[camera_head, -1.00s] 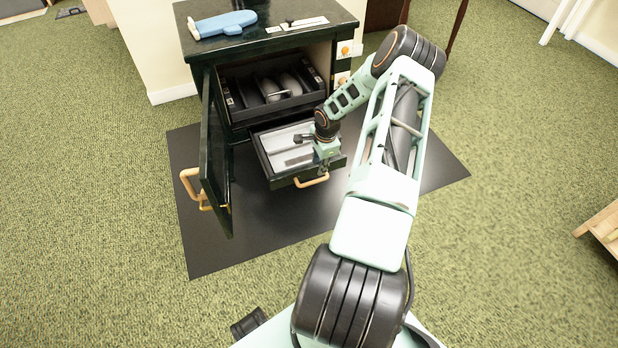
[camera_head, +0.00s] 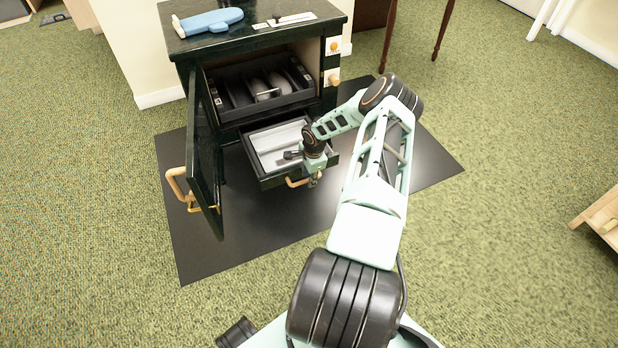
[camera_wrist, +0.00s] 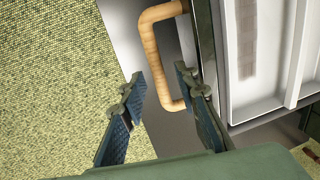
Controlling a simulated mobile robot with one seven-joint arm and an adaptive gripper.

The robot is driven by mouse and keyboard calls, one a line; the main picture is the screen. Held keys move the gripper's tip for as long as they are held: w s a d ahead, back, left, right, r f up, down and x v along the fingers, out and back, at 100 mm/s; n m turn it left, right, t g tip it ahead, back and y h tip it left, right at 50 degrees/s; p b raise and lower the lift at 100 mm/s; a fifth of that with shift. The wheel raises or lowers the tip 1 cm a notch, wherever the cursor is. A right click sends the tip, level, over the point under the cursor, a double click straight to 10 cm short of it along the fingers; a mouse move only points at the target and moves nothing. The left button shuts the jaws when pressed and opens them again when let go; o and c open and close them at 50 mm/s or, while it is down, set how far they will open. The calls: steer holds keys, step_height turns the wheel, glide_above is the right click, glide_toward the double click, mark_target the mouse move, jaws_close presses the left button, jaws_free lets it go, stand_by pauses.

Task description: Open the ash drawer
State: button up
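The ash drawer (camera_head: 262,178), the lower drawer of the dark stove cabinet (camera_head: 187,47), stands pulled out with its pale inner tray showing. Its wooden handle (camera_head: 295,183) is on the front, partly hidden by my gripper (camera_head: 314,178). In the wrist view the handle (camera_wrist: 148,42) curves out from the drawer front, and the tray (camera_wrist: 262,60) lies to the right. My gripper (camera_wrist: 158,76) has its fingers apart. One finger is on the outer side of the handle bar, the other between the bar and the drawer front. I cannot tell whether either touches it.
The cabinet door (camera_head: 205,160) hangs open at the left, its wooden handle (camera_head: 180,190) sticking out. An upper compartment (camera_head: 235,115) is open above the drawer. A blue tool (camera_head: 210,21) lies on top. The black floor mat (camera_head: 240,250) and green carpet in front are clear.

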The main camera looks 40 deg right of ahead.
jaws_close()
steer(key=shift+s+a, duration=0.1)
stand_by(0.3)
steer(key=shift+s+a+f+p, duration=0.1)
steer(key=shift+s+a+p, duration=0.15)
steer(key=shift+s, duration=0.4)
steer(key=shift+s+a+p, duration=0.2)
steer(key=shift+s+a, duration=0.05)
steer(key=shift+s, duration=0.45)
steer(key=shift+s+a+f+p, duration=0.1)
steer(key=shift+s+a+p, duration=0.15)
steer(key=shift+s, duration=0.4)
steer(key=shift+c, duration=0.6)
jaws_free()
steer(key=shift+s+r, duration=0.1)
steer(key=shift+o, duration=0.6)
steer(key=shift+d, duration=0.2)
